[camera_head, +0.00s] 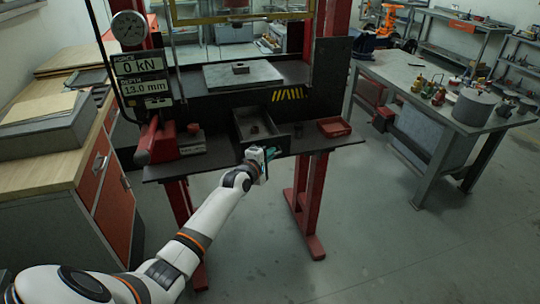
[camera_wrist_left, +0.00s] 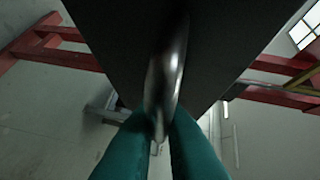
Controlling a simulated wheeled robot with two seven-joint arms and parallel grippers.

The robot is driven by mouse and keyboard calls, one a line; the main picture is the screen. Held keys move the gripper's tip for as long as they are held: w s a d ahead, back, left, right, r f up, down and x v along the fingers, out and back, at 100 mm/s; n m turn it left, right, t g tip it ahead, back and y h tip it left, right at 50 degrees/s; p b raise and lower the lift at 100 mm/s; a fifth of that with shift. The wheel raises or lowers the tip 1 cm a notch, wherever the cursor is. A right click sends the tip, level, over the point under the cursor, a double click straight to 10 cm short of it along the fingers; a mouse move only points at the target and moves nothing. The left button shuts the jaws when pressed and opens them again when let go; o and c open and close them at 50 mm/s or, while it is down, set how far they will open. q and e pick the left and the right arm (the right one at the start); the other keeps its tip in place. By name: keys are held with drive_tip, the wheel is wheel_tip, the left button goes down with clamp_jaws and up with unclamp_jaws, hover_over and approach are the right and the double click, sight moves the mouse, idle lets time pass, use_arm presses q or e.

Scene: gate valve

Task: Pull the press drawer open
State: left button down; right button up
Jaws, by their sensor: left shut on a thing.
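The press drawer (camera_head: 250,118) is a dark, open-topped box under the press bed. It stands out toward the front, so its inside shows, with a small dark thing in it. My left gripper (camera_head: 268,154) is at the drawer's front, near the table's front edge. In the left wrist view its teal fingers (camera_wrist_left: 158,128) are shut on a shiny metal handle (camera_wrist_left: 168,75), which runs along a dark panel (camera_wrist_left: 110,35). The handle is hidden by the gripper in the head view. My right gripper is not in view.
A red tray (camera_head: 334,127) sits right of the drawer. The press gauge and readout (camera_head: 142,76) stand at the left, above a red cylinder (camera_head: 147,140). A workbench (camera_head: 400,75) with several items is at the right. The floor in front is clear.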

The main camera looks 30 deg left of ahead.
use_arm(q)
drive_tip(key=c, duration=1.8)
unclamp_jaws()
drive_tip(key=shift+s, duration=0.25)
drive_tip(key=s+r, duration=0.1)
drive_tip(key=s, duration=1)
drive_tip(key=shift+s+d+r+b, duration=0.15)
drive_tip(key=shift+d+r+b, duration=0.15)
drive_tip(key=shift+d+r, duration=0.05)
